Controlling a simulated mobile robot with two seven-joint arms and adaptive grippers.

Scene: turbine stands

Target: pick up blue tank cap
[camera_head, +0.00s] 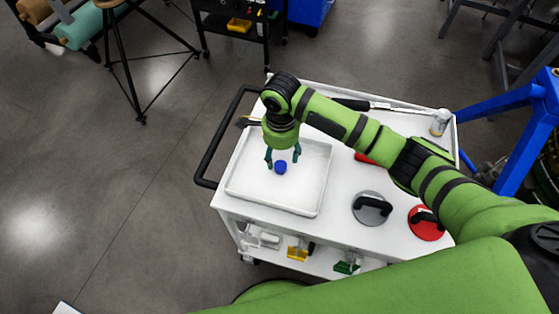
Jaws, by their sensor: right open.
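The blue tank cap (280,167) is a small round blue piece in the white tray (247,189) on top of a white cart. My right gripper (282,160) points down over the tray, with its two teal fingers apart. The cap shows between and just below the fingertips in this view. I cannot tell how high the fingertips are above it, and no contact is visible. My left gripper is not in view.
The white cart (336,232) has a black handle (207,155) on its left. A grey disc (371,208) and a red disc (427,225), each with a black handle, sit right of the tray. A can (440,122) stands at the far right corner.

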